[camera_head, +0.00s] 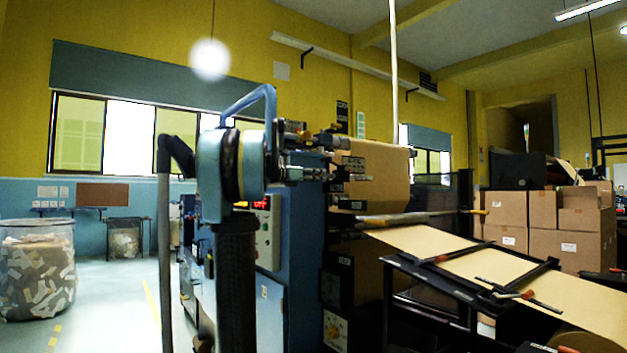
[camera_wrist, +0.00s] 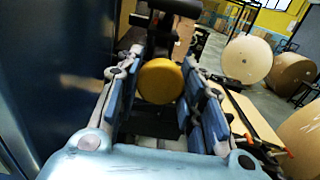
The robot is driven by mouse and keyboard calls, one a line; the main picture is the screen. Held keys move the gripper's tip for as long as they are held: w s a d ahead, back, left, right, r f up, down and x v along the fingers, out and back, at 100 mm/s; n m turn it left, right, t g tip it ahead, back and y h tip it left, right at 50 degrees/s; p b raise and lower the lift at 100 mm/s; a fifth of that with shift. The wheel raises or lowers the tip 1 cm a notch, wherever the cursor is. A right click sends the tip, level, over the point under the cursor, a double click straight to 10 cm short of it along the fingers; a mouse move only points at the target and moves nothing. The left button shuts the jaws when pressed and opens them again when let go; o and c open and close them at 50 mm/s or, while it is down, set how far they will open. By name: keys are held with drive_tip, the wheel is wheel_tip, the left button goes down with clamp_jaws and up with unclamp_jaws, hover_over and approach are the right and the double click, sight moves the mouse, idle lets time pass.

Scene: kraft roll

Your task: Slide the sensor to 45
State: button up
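My gripper (camera_head: 322,155) is at the machine's upper front; its fingers are apart, one above the other in the head view. In the wrist view my gripper (camera_wrist: 162,68) has a round yellow knob (camera_wrist: 160,81) between its fingers. The knob's edges look close to both fingers; I cannot tell whether they touch. Behind the knob is a dark bracket (camera_wrist: 160,35). In the head view small dark blocks (camera_head: 356,165) sit just beyond the fingertips, before the brown paper. I cannot tell for sure which part is the sensor, and no scale or number is readable.
The blue machine (camera_head: 290,235) stands close, with a control panel (camera_head: 267,235). A sloping brown paper web (camera_head: 480,265) on a black frame runs to the right. Cardboard boxes (camera_head: 570,240) stand behind. Open floor (camera_head: 115,300) lies at the left, beside a waste bin (camera_head: 38,270).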

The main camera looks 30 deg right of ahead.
clamp_jaws()
drive_tip(key=shift+w+d, duration=0.2)
drive_tip(key=shift+d, duration=1.05)
drive_tip(key=o, duration=1)
unclamp_jaws()
drive_tip(key=shift+a, duration=0.1)
drive_tip(key=a, duration=1.2)
drive_tip(key=shift+s, duration=0.4)
drive_tip(key=shift+f, duration=0.1)
